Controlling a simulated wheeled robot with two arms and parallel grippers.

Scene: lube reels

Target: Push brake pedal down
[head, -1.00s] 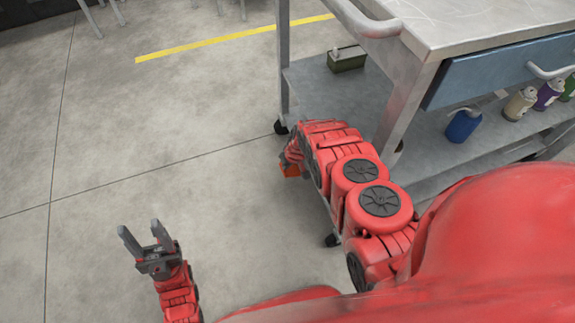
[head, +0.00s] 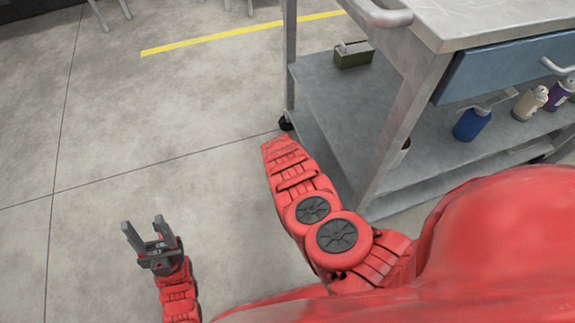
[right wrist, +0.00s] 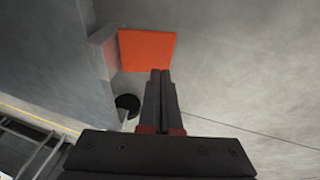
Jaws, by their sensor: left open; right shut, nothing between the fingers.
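The brake pedal is an orange, roughly square plate (right wrist: 147,50) in the right wrist view, beside a grey metal part of the cart. In the head view it is hidden by my right arm. My right gripper (right wrist: 160,73) is shut and empty. Its fingertips appear just below the pedal's lower edge in the right wrist view; I cannot tell whether they touch it. The right gripper is hidden in the head view. My left gripper (head: 143,222) is open and empty above the bare floor at the lower left.
A grey metal cart (head: 325,105) with a blue drawer (head: 515,65) stands at the right. Its lower shelf holds a green box (head: 353,55), a blue can (head: 472,124) and spray cans. A dark caster (right wrist: 127,104) is near the pedal. Floor at the left is clear.

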